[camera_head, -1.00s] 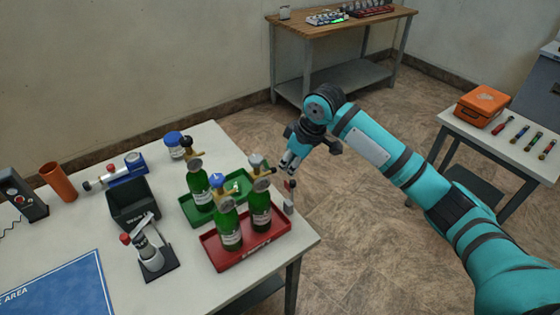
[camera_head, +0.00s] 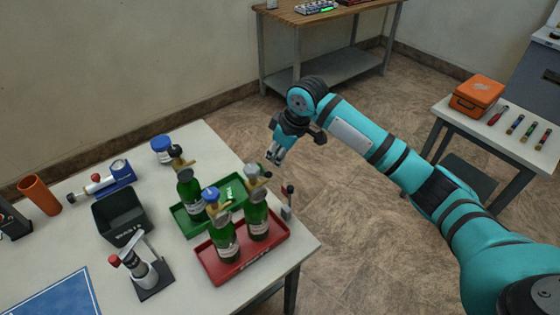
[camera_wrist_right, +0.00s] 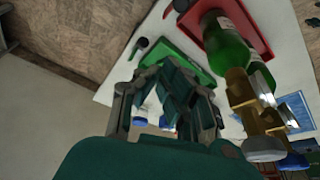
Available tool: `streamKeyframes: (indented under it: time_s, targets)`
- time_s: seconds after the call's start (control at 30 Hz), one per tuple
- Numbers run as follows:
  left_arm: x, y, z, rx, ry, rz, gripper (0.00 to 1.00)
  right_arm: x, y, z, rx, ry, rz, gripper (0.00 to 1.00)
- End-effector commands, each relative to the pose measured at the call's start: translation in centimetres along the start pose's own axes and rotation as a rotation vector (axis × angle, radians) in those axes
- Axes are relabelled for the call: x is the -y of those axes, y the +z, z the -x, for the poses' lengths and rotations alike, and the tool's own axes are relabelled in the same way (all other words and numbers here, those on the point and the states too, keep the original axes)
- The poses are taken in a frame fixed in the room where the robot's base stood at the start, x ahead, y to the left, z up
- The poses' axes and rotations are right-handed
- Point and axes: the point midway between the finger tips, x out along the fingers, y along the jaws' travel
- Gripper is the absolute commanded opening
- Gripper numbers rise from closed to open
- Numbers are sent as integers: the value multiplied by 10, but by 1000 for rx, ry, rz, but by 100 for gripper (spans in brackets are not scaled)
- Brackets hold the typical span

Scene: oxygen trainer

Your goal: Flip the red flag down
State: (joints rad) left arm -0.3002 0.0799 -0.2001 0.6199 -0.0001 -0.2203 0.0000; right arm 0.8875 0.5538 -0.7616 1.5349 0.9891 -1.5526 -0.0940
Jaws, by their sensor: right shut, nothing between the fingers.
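A small upright post (camera_head: 287,209) with a dark reddish tip (camera_head: 290,188) stands at the right edge of the near table; it is the likeliest red flag, but too small to make out clearly. My right gripper (camera_head: 273,157) is shut and empty, above and slightly left of this post in the head view, apart from it. The wrist view shows its closed fingers (camera_wrist_right: 172,90) over the table side. A small dark round-headed item (camera_wrist_right: 141,43) lies beyond the fingers there; I cannot tell whether it is the post. My left gripper is not in view.
Green bottles with brass valves stand in a red tray (camera_head: 276,252) and a green tray (camera_head: 197,229) close to the post. A black bin (camera_head: 119,224) stands left of them. Open floor lies right of the table, before a side table with an orange case (camera_head: 478,97).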

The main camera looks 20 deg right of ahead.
Motion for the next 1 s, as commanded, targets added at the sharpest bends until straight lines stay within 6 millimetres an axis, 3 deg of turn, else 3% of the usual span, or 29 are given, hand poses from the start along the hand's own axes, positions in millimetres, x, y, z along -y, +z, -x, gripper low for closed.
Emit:
streamKeyframes:
  time_s: [0.4,0.47,0.63,1.0]
  targets:
    - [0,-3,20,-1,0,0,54,1,0,-86,4,-1,0,0]
    - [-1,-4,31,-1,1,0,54,-1,13,-75,4,3,0,0]
    - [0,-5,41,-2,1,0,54,0,32,-70,3,2,1,0]
    - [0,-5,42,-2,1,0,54,0,39,-70,1,2,2,0]
